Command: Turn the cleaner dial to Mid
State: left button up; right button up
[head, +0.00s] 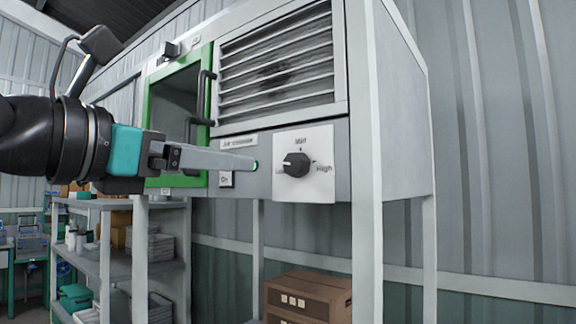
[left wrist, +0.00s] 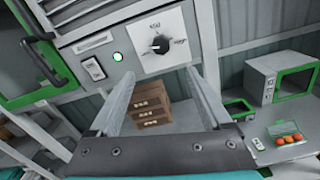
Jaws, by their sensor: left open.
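The cleaner dial (head: 297,164) is a black knob on a white plate (head: 318,186) on the front of the grey cleaner. Mid is marked above it, High at right, and a partly covered label at left. Its pointer appears to be turned left, away from Mid. My left gripper (head: 252,165) is left of the dial in the head view, apart from it. In the left wrist view the dial (left wrist: 160,45) is just beyond the open, empty fingers (left wrist: 160,74). My right gripper is not in view.
A green-framed door (head: 209,100) with a dark handle and a vent (head: 277,68) are above. A green light (head: 255,166) and an On switch (head: 226,180) are left of the dial. Brown boxes (head: 305,297) stand below. Shelves (head: 108,204) are at lower left.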

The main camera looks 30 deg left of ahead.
aim_at(291, 167)
pick_arm(q)
jog(key=w+p, duration=0.1)
jog(key=w, duration=0.3)
jog(key=w+p, duration=0.2)
jog(key=w, duration=0.3)
jog(key=w+d+p, duration=0.1)
jog(key=w+p, duration=0.1)
jog(key=w, duration=0.2)
jog(key=shift+w+d, duration=0.1)
jog(key=shift+w, duration=0.8)
jog(key=shift+f, duration=0.1)
grip_shut()
